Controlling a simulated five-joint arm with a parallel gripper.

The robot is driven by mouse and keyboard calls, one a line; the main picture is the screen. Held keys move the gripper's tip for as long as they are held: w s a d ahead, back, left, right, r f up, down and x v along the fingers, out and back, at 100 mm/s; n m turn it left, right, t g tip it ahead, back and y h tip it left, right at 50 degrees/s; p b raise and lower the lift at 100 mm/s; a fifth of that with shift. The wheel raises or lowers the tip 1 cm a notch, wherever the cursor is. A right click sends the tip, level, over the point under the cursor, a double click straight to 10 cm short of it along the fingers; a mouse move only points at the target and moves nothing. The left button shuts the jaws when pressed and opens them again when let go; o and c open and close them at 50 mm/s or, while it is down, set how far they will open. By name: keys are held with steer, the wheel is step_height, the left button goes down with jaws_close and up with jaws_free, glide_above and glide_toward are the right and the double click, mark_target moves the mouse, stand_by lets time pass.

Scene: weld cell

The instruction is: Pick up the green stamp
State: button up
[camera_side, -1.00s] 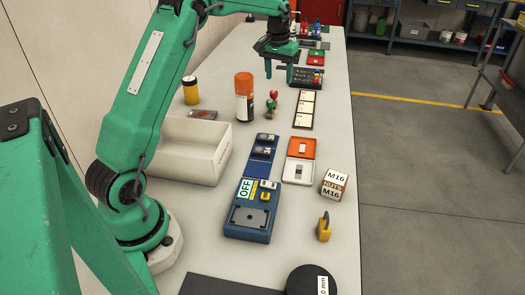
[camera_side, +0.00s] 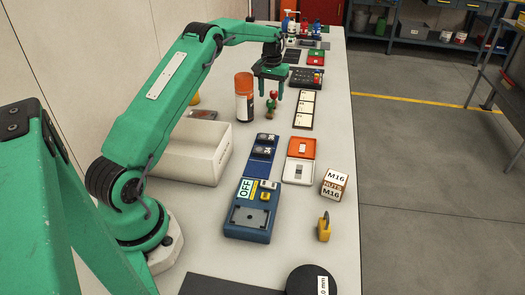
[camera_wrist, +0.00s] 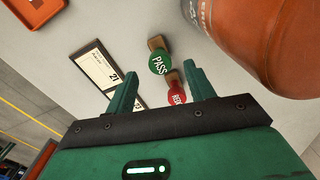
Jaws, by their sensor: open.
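The green stamp (camera_wrist: 159,62) has a round green head lettered PASS and a tan block base. In the side view it (camera_side: 270,106) stands on the bench beside the orange-topped can. The red stamp (camera_wrist: 175,89) is right behind it in the side view, with its red head (camera_side: 272,94) showing just above the green one. My gripper (camera_side: 271,90) is open and empty, pointing down close above the stamps. In the wrist view the red head shows between my fingers (camera_wrist: 161,82), partly hidden by the gripper body, and the green head lies just past the fingertips.
The orange-topped can (camera_side: 244,97) stands close to the stamps; its orange part (camera_wrist: 255,45) fills the wrist view's upper right. A card strip (camera_side: 304,110) lies on the other side. A cream bin (camera_side: 197,152) and blue OFF box (camera_side: 252,213) are nearer the camera.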

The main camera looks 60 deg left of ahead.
mark_target(271, 101)
steer(key=shift+f, duration=0.7)
steer(key=shift+f, duration=0.1)
steer(key=shift+f, duration=2.5)
steer(key=shift+c, duration=0.4)
steer(key=c, duration=1)
